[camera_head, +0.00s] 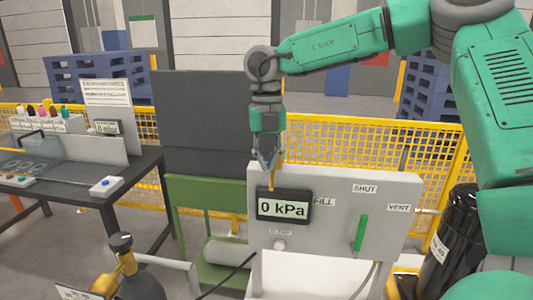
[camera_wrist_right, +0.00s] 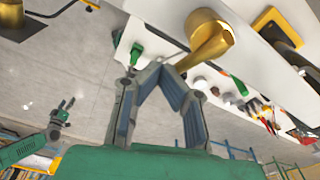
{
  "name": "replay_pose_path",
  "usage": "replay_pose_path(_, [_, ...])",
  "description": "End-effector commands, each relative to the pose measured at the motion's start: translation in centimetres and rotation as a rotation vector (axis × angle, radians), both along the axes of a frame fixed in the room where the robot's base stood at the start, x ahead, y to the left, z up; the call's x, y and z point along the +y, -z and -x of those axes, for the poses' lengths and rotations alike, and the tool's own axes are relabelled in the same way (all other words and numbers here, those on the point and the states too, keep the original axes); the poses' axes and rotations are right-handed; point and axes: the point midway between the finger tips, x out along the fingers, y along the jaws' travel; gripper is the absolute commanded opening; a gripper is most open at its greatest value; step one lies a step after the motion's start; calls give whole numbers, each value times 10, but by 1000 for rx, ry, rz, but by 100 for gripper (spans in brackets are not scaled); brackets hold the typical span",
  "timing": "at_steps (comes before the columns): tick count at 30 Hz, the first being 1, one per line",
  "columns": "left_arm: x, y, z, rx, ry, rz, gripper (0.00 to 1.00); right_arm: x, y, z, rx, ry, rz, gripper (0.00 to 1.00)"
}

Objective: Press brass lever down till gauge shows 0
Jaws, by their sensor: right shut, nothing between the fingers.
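The gauge (camera_head: 283,206) on the grey panel reads 0 kPa. My right gripper (camera_head: 267,160) points down at the panel's top left edge, shut and empty. A small strip of the brass lever (camera_head: 272,179) shows just below its fingertips, above the gauge. In the right wrist view the brass lever's rounded end (camera_wrist_right: 208,38) is just beyond the shut fingertips (camera_wrist_right: 160,70); I cannot tell whether they touch. My left gripper (camera_wrist_right: 64,109) is small at the left of the wrist view, with its fingers apart and empty.
The panel (camera_head: 330,180) carries a green handle (camera_head: 361,233) near the SHUT and VENT labels. A black cylinder (camera_head: 457,230) stands at right. A brass valve on a bottle (camera_head: 121,265) is at front left. A yellow fence (camera_head: 350,145) runs behind.

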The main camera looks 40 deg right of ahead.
Motion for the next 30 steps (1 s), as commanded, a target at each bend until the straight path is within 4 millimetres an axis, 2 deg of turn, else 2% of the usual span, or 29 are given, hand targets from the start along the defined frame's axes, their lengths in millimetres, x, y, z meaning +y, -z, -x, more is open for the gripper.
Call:
replay_pose_path(1, [0, -3, 0, 0, 0, 0, 56, -6, 2, 0, 9, 5, 9, 0])
replay_pose_path(8, [0, 1, 0, 1, 0, 0, 56, -4, 4, 0, 9, 4, 11, 0])
replay_pose_path(11, [-4, -1, 3, -1, 1, -5, 56, -3, -1, 0, 7, 4, 13, 0])
replay_pose_path(14, [-3, -1, 3, -1, 1, -5, 56, -2, -15, -2, 3, 3, 12, 0])
replay_pose_path(24, [0, 0, 3, -1, 0, 1, 56, 5, -89, -10, -4, 1, 11, 0])
replay_pose_path(30, [3, 1, 2, -1, 0, 3, 56, 9, -117, -13, -3, 0, 12, 0])
